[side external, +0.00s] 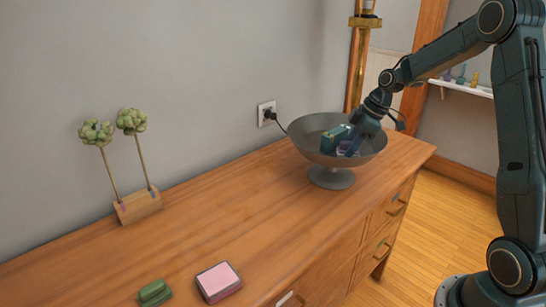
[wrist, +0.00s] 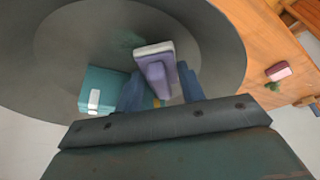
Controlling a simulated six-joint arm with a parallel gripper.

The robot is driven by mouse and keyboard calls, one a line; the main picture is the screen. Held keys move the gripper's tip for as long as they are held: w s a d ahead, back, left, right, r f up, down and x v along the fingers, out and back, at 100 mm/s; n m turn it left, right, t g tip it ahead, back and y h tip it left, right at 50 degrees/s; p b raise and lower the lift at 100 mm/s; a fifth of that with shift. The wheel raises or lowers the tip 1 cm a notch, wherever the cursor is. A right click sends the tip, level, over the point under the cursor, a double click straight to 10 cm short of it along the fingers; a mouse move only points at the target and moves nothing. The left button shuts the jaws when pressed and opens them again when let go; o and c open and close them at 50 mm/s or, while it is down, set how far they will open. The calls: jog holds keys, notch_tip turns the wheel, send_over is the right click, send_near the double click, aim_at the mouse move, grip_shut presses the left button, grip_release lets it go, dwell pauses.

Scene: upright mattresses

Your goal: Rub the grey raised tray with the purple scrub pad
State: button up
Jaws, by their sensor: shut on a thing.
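The grey raised tray (side external: 308,135) is a wide round bowl on a foot, standing at the right part of the wooden cabinet top. Its dark inside (wrist: 75,40) fills much of the wrist view. My gripper (wrist: 160,88) reaches down into the tray, its blue fingers shut on the purple scrub pad (wrist: 156,72). The pad has a pale grey-white layer on its far side. In the side view the pad (side external: 347,148) shows only partly, low in the tray beside my gripper. I cannot tell if it touches the tray's surface.
A teal box (wrist: 103,84) with a white clasp lies in the tray, left of my gripper. A pink sponge (side external: 219,281) and a green block (side external: 155,292) lie at the cabinet's front. A wooden stand with two green balls (side external: 138,205) is at the left. The middle is clear.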

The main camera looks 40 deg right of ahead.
jog(key=shift+f, duration=0.55)
dwell(1.0)
jog(key=shift+d, duration=2.45)
jog(key=shift+a, duration=2.5)
jog(key=shift+d, duration=2.5)
jog(key=shift+a, duration=2.45)
